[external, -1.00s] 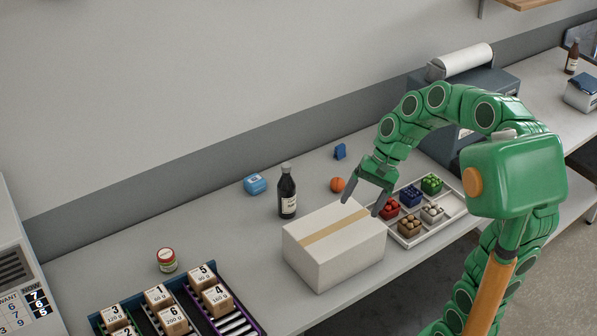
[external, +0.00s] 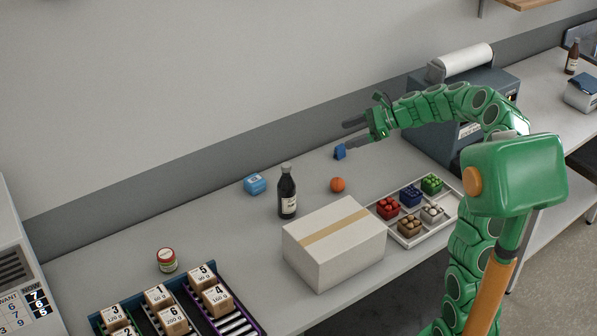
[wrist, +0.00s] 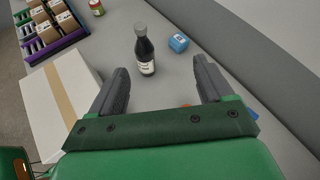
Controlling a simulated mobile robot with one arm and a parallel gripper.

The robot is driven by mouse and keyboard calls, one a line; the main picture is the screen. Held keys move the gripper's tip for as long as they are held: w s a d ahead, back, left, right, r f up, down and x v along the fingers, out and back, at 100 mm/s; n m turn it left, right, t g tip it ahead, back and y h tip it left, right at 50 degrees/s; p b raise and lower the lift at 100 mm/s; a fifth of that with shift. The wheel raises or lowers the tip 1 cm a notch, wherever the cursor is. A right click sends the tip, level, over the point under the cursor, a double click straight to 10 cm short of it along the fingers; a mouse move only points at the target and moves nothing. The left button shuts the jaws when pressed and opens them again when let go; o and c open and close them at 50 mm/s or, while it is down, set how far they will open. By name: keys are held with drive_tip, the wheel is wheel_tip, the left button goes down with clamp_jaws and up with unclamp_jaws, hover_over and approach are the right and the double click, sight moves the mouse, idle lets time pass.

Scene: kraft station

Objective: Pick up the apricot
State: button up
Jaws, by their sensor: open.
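In the wrist view only a sliver of the apricot (wrist: 185,105) shows above the gripper's palm. My gripper (external: 347,138) is open and empty. It is raised over the back of the bench, beyond the apricot and close to the small blue object (external: 340,152) in the external view. In the wrist view its two dark fingers (wrist: 160,85) are spread wide, with the bottle (wrist: 145,50) seen between them.
A taped white carton (external: 335,245) stands in front of the apricot. A blue box (external: 255,184), a small jar (external: 166,260) and numbered boxes (external: 158,297) stand to the left.

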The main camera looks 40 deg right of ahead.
drive_tip(key=w+d+f+m+t, duration=0.2)
drive_tip(key=w+d+m, duration=0.15)
drive_tip(key=d, duration=0.35)
approach(337, 183)
drive_tip(key=w, duration=0.1)
drive_tip(key=w+f, duration=0.1)
drive_tip(key=shift+w+a+h, duration=0.3)
drive_tip(key=shift+a, duration=0.1)
drive_tip(key=shift+w+a+f, duration=0.2)
drive_tip(key=shift+f, duration=0.1)
drive_tip(key=shift+f+x, duration=0.1)
drive_tip(key=shift+x, duration=1.7)
drive_tip(key=shift+f+x, duration=0.15)
drive_tip(key=shift+x, duration=1.65)
drive_tip(key=shift+d, duration=0.1)
drive_tip(key=c, duration=1)
